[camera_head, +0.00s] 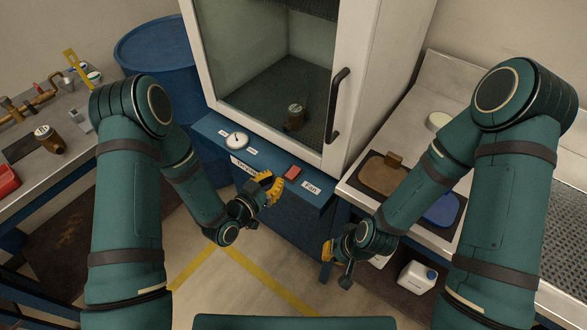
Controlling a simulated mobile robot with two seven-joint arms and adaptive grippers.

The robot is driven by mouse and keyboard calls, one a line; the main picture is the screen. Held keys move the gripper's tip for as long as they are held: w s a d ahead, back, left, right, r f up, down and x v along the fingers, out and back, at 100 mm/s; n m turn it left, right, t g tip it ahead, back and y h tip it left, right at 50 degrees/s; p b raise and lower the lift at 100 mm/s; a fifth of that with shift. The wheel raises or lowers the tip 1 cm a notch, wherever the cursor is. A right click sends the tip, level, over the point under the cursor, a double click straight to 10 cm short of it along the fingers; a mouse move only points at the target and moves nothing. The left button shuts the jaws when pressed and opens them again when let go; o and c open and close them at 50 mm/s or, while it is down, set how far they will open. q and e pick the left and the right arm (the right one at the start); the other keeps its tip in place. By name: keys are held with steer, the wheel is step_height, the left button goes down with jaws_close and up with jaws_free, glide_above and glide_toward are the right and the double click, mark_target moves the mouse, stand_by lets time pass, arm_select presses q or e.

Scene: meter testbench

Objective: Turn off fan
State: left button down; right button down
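The red fan switch (292,172) sits on the blue front ledge of the cabinet, just above the white "Fan" label (311,187). Its on or off position is too small to tell. My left gripper (268,187), with yellow fingers, is just left of and below the switch, in front of the ledge. It appears apart from the switch, and its finger gap is not clear. My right gripper (328,251) hangs lower, right of the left gripper and in front of the cabinet base. It is seen edge-on and holds nothing visible.
A white dial (236,140) and a second label (245,166) are left of the switch. The glass cabinet (270,70) has a dark door handle (338,104) above the ledge. A blue barrel (165,55) stands left; a right bench (364,205) and white canister (417,277) are right.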

arm_select(q)
glide_above(296, 174)
steer(key=shift+s+a+f, duration=0.4)
steer(key=shift+s+f, duration=0.05)
steer(key=shift+f, duration=0.15)
steer(key=f, duration=0.2)
steer(key=w+f, duration=0.1)
steer(key=shift+d+b, duration=0.35)
steer(key=shift+b, duration=0.05)
steer(key=shift+f, duration=0.5)
